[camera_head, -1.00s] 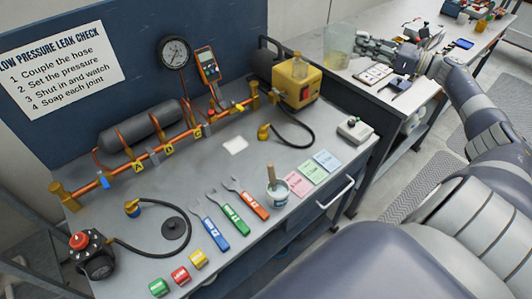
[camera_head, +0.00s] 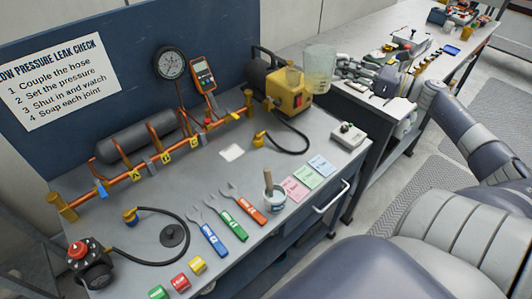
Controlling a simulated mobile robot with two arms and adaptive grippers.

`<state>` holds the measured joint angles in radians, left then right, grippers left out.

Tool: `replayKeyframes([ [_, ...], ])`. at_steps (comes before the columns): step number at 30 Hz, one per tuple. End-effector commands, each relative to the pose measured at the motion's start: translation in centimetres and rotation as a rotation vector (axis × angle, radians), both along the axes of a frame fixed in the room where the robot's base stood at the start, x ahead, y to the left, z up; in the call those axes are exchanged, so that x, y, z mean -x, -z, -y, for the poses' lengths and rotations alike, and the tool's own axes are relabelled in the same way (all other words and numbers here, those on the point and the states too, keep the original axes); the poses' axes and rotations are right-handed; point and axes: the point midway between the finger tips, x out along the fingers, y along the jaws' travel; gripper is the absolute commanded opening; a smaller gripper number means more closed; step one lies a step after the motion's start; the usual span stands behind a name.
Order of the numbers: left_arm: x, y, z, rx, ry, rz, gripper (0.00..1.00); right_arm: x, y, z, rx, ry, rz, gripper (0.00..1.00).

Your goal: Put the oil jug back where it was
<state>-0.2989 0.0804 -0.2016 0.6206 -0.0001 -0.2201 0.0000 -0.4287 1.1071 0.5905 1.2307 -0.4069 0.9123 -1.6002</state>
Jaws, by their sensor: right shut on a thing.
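The oil jug (camera_head: 320,67) is a clear, see-through jug with a faint yellowish tint. It is upright beside the yellow pump (camera_head: 289,99), at the back right of the leak-check bench. My right gripper (camera_head: 344,67) reaches in from the right and is shut on the jug at its right side. The fingertips are small and partly hidden, and I cannot tell how high the jug is above the surface below it. My left gripper is not in view.
The grey bench (camera_head: 190,180) carries a copper pipe rig (camera_head: 135,175), a pale square (camera_head: 232,152), colored wrenches (camera_head: 232,216), a brush pot (camera_head: 274,194), cards (camera_head: 295,189) and a switch box (camera_head: 348,136). A second bench (camera_head: 408,104) stands behind at the right, cluttered with tools.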

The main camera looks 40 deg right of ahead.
Motion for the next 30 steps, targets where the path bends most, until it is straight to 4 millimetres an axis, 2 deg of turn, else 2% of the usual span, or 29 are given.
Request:
replayKeyframes([
  [8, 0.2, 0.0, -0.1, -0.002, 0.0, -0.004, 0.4, 1.8, 1.2, -6.0, -0.003, 0.046, 0.002, 0.0],
  [14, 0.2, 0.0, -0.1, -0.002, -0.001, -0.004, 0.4, 3.3, 2.4, -11.4, -0.003, 0.089, 0.003, 0.0],
  [20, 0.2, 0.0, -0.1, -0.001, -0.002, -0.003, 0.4, 5.1, 4.0, -18.0, -0.005, 0.14, 0.0, 0.0],
  [27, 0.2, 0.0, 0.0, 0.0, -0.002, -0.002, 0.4, 7.4, 5.9, -27.0, -0.005, 0.21, 0.001, 0.0],
  [30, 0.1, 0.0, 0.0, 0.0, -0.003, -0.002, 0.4, 8.2, 6.6, -30.0, -0.007, 0.235, 0.001, 0.0],
])
